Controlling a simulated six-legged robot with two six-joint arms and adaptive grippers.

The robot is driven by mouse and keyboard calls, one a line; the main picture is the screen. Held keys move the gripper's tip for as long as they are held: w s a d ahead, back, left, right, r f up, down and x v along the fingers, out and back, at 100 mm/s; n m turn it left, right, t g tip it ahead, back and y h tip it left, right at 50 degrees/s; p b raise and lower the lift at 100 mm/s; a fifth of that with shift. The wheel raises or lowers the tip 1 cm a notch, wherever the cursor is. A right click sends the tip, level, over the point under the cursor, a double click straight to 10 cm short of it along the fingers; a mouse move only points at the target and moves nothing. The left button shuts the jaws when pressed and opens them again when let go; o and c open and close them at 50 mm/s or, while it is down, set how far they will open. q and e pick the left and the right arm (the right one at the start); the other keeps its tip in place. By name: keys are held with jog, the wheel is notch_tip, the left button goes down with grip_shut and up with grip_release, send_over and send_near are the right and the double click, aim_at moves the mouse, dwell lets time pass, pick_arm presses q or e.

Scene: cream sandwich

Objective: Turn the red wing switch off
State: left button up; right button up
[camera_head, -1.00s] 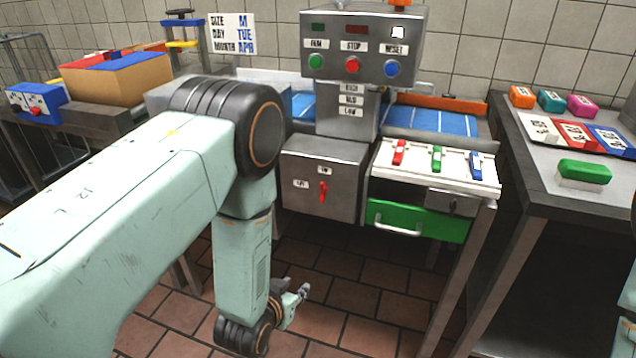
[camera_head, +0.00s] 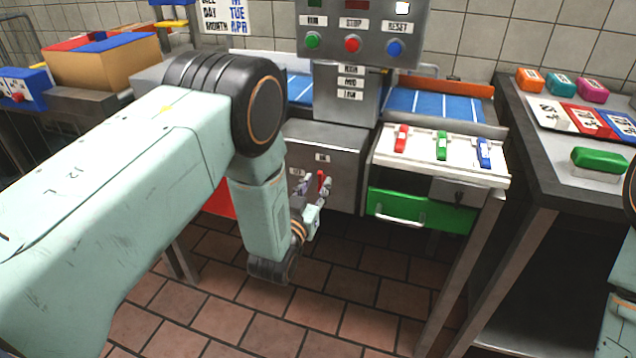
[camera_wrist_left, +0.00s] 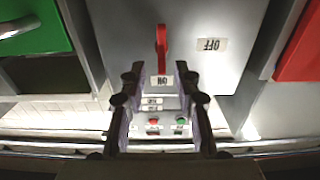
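The red wing switch (camera_head: 321,180) is on the front of the grey metal box (camera_head: 345,150). Its lever stands upright, pointing at the ON label (camera_head: 322,157). The OFF label (camera_head: 297,172) is to its left. My left gripper (camera_head: 313,187) is in front of the box at the switch. In the left wrist view, which is upside down, the red switch (camera_wrist_left: 161,48) lies between the lines of the two open fingers (camera_wrist_left: 158,74), mostly beyond their tips; contact cannot be told. The OFF label (camera_wrist_left: 211,44) is beside it. My right gripper is out of view.
A button panel (camera_head: 375,40) stands above the box. To the right are a white panel with coloured switches (camera_head: 470,172) and a green drawer (camera_head: 425,211). A red surface (camera_wrist_left: 300,50) lies beyond the box's OFF side. Floor below is clear.

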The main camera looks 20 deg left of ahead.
aim_at(321, 180)
pick_arm(q)
jog(key=shift+w+a+f, duration=0.1)
jog(key=shift+w+f, duration=0.1)
jog(key=shift+w, duration=1.05)
jog(key=shift+s+r, duration=0.15)
jog(key=shift+c, duration=0.8)
grip_shut()
